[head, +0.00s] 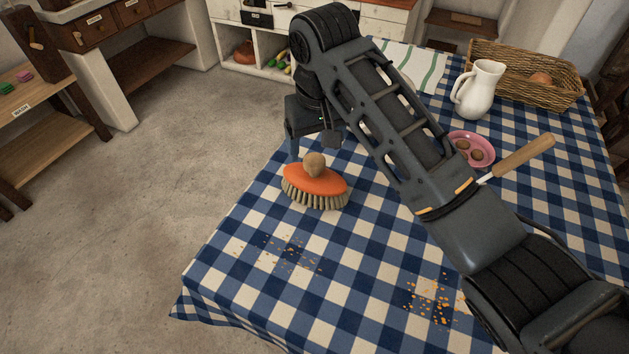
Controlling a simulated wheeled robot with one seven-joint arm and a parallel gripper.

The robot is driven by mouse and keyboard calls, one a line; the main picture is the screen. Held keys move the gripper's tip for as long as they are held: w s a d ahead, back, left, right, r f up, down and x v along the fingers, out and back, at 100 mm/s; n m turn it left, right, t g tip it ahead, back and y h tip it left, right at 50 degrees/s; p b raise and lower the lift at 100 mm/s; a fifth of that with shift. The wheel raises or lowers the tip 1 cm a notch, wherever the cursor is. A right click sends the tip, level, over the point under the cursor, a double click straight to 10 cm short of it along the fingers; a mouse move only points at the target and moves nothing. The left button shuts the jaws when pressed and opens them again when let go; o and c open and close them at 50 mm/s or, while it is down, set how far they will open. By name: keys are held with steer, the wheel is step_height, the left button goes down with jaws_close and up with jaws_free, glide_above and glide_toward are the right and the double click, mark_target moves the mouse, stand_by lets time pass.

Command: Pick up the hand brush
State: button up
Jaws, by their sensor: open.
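The hand brush (314,188) lies on the blue and white checked cloth near the table's left side, bristles down. It has an orange oval body, pale bristles and a round wooden knob (314,164) on top. My gripper (308,152) is above and just behind the brush, pointing down. One finger shows left of the knob; the other is partly hidden by the gripper body and arm. The jaws are open and hold nothing. I cannot tell whether the fingers are level with the knob.
Crumbs (434,300) lie on the checked tablecloth (350,255) in two patches. A pink plate (487,140) with cookies, a wooden-handled utensil (522,158), a white jug (478,90) and a wicker basket (500,58) stand to the right. Open floor (170,180) lies left.

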mark_target(315, 160)
steer(key=f, duration=0.6)
steer(key=shift+w, duration=0.4)
steer(key=shift+r, duration=0.1)
jaws_close()
